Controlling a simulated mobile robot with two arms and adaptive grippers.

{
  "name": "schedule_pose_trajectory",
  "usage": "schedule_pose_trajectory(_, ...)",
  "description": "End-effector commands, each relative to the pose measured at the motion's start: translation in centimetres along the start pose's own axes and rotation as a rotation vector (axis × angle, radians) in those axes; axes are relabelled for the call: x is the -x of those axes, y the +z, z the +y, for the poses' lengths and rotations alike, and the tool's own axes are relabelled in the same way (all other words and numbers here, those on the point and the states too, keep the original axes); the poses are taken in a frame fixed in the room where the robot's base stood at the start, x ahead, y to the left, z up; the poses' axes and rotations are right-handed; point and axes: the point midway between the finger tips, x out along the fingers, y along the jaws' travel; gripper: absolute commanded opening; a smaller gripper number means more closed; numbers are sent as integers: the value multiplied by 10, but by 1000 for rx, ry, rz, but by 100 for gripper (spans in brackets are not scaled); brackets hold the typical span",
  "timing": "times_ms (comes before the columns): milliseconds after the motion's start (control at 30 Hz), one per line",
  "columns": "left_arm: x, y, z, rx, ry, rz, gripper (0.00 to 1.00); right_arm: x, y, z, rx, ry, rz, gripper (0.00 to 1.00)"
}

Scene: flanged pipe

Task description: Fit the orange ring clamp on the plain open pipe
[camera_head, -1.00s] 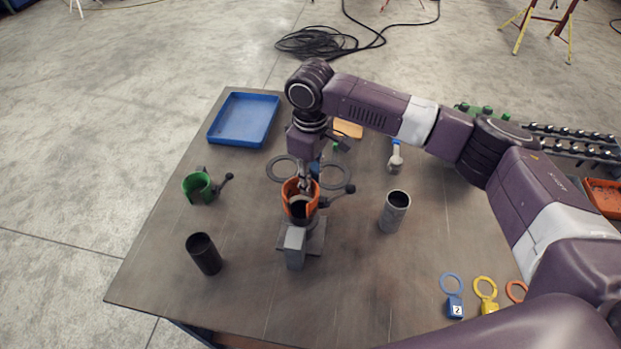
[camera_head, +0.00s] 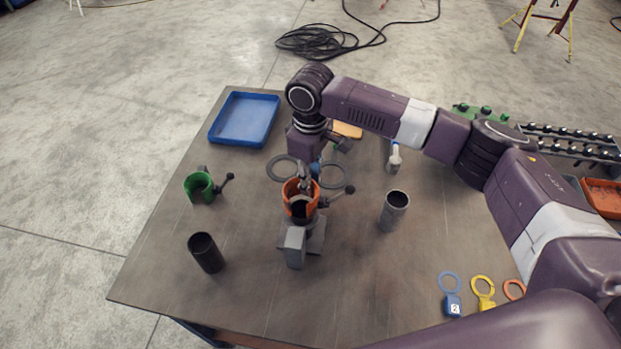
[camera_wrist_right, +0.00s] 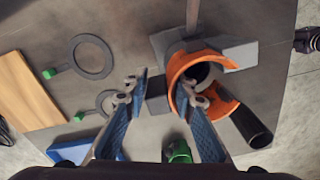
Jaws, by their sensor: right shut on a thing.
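The orange ring clamp (camera_head: 291,197) sits at the top of an upright pipe on a grey stand (camera_head: 295,246), near the table's middle. Its black-knobbed lever points right. In the right wrist view the clamp (camera_wrist_right: 214,59) shows as a broad orange band around a dark opening. My right gripper (camera_head: 305,180) points down at the clamp's far side and is shut on it; in the wrist view its blue fingers (camera_wrist_right: 158,94) lie beside the clamp, the right one against the orange band. The exact contact is partly hidden. My left gripper is not in view.
A green clamp (camera_head: 198,188) and a black pipe (camera_head: 205,254) stand left; a grey pipe (camera_head: 394,212) stands right. A blue tray (camera_head: 244,119) is at the back left. Ring tags, one blue (camera_head: 452,303), lie front right. The front middle is clear.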

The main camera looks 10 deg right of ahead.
Motion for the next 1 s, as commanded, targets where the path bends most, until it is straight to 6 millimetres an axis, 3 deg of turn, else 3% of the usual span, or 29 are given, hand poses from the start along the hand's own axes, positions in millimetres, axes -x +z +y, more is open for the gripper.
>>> schedule_pose_trajectory(700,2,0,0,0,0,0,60,-25,-1,0,0,1,3,0)
schedule_pose_trajectory(733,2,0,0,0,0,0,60,-25,-1,0,0,1,3,27)
schedule_pose_trajectory(900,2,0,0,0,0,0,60,-25,0,0,0,1,2,45)
schedule_pose_trajectory(1000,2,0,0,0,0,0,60,-25,0,0,0,0,1,45)
